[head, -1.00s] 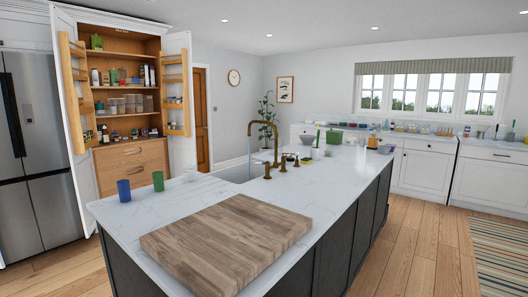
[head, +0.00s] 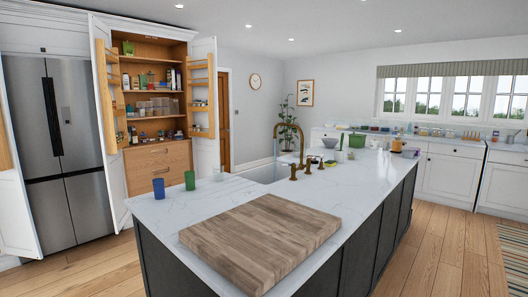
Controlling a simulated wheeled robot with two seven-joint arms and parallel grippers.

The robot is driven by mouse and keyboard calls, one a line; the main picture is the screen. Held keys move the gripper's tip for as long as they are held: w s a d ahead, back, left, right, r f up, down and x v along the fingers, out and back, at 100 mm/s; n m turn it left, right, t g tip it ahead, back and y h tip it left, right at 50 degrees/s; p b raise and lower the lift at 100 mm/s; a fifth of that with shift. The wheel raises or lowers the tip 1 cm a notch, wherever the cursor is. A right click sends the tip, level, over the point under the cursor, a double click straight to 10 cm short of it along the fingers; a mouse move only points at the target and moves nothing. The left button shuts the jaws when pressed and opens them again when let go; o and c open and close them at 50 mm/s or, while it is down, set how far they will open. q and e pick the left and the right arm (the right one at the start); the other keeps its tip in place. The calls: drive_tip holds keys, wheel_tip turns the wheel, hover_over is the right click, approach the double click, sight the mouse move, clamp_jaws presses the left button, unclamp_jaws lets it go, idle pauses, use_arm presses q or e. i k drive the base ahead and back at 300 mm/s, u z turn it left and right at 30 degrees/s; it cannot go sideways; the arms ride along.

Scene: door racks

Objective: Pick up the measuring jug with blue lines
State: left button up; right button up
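I cannot make out a measuring jug with blue lines for certain. A small clear vessel (head: 218,174) stands on the island worktop (head: 190,212) near the sink, too small to show any lines. A blue cup (head: 159,188) and a green cup (head: 190,180) stand upright at the island's left end. Several small items, too small to name, stand at the island's far end. Neither of my grippers is in view.
A thick wooden chopping board (head: 262,240) covers much of the island's near end. A brass tap (head: 305,140) rises by the sink (head: 262,174). The open larder cupboard (head: 158,165) has door racks and filled shelves. Wooden floor (head: 440,245) is clear right of the island.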

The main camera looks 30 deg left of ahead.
sight(296, 146)
drive_tip(key=u, duration=2.55)
drive_tip(key=i, duration=6.2)
drive_tip(key=z, duration=2.9)
drive_tip(key=i, duration=1.65)
drive_tip(key=u, duration=0.05)
